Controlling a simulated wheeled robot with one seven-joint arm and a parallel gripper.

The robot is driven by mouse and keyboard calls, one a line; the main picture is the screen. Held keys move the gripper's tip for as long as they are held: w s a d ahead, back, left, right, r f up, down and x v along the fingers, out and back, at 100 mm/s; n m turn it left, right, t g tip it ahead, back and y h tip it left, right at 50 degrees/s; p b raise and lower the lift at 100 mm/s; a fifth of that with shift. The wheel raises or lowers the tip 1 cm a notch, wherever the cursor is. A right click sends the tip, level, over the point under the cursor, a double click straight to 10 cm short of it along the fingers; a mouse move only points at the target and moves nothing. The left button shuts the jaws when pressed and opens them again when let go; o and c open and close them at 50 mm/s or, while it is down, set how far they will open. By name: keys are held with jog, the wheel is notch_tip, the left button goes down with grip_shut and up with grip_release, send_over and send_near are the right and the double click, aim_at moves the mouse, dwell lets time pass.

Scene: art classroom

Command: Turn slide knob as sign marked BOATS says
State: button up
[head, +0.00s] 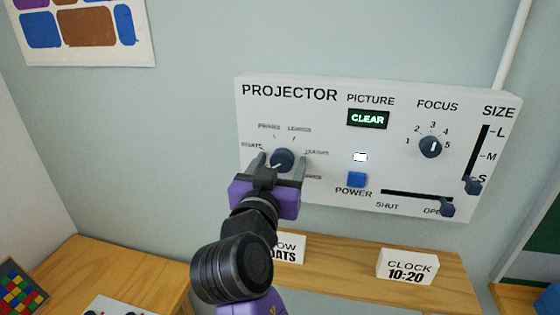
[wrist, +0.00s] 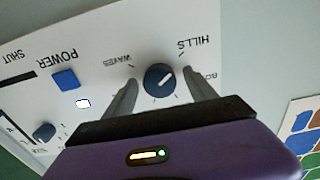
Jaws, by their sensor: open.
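The slide knob (head: 283,158) is a round dark blue knob on the left of the white projector panel (head: 330,125). It also shows in the wrist view (wrist: 160,78), where the picture is upside down and the labels WAVES, HILLS and a cut-off BO are seen. A pale pointer line crosses the knob; which label it points at I cannot tell surely. My gripper (head: 280,164) is open, with one finger on each side of the knob; contact is unclear. The sign (head: 291,249) on the shelf is partly hidden by my arm and reads "OW / OATS".
The panel also has a lit CLEAR display (head: 368,118), a focus knob (head: 430,147), a blue power button (head: 357,180), a shutter slider (head: 447,208) and a size slider (head: 472,186). A clock sign (head: 407,266) reading 10:20 stands on the wooden shelf (head: 345,262) below.

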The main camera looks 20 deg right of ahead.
jog(key=c, duration=1.4)
jog(key=shift+f+b, duration=0.1)
jog(key=shift+b, duration=0.25)
jog(key=shift+f+b, duration=0.1)
jog(key=shift+b, duration=0.2)
jog(key=shift+f+m+b, duration=0.15)
jog(key=shift+m+b, duration=0.55)
jog(key=shift+b, duration=0.45)
jog(key=m+b, duration=0.3)
jog(key=b, duration=0.3)
jog(key=shift+f, duration=0.1)
jog(key=m+b, duration=0.3)
jog(key=b, duration=0.3)
jog(key=shift+m, duration=0.4)
jog(key=shift+r+m+b, duration=0.3)
jog(key=shift+m+b, duration=0.4)
jog(key=shift+b, duration=0.25)
jog(key=shift+r, duration=0.1)
